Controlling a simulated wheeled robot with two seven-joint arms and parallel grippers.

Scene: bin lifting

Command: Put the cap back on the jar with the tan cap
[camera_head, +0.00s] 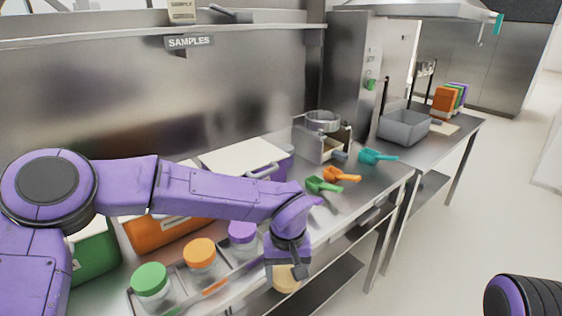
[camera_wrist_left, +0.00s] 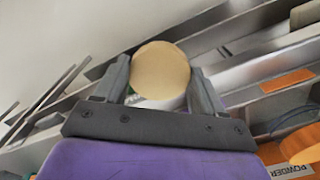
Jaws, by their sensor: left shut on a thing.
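My left gripper (camera_head: 287,262) is shut on the tan cap (camera_head: 285,278) at the front edge of the counter. In the left wrist view the cap (camera_wrist_left: 160,68) is a round tan disc between the two fingers of the gripper (camera_wrist_left: 160,88). A small pale, clear patch shows just under the cap there. I cannot tell whether it is the jar's glass or whether the cap sits on a jar. My gripper and forearm hide that spot in the head view. My right gripper is not in view.
Jars with green (camera_head: 150,279), orange (camera_head: 200,252) and purple (camera_head: 242,231) caps stand in a metal rack to the left. Green (camera_head: 322,186), orange (camera_head: 341,175) and teal (camera_head: 377,157) scoops lie farther back. A grey bin (camera_head: 404,127) stands on the far counter.

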